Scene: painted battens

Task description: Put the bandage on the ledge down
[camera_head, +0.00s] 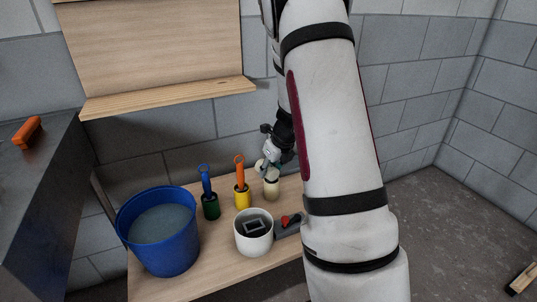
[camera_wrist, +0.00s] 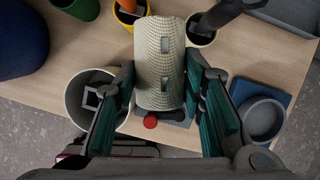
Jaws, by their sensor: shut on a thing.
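The bandage (camera_wrist: 160,62), a cream woven roll with grey rectangular marks, is between the two teal-padded fingers of my gripper (camera_wrist: 160,80). The fingers press on it from both sides. In the head view, my gripper (camera_head: 268,160) is low over the workbench, behind the white pot, and the pale bandage (camera_head: 260,165) shows only in small part there. The wooden ledge (camera_head: 165,98) juts from a board on the wall, up and to the left of my gripper. Its visible top is bare.
On the workbench (camera_head: 150,285) stand a blue bucket (camera_head: 158,235), green (camera_head: 210,207) and yellow (camera_head: 242,196) holders with handled tools, a white pot (camera_head: 253,240), a cream cup (camera_head: 271,188) and a red-knobbed grey block (camera_head: 290,224). A grey dish (camera_wrist: 262,117) lies at right in the wrist view.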

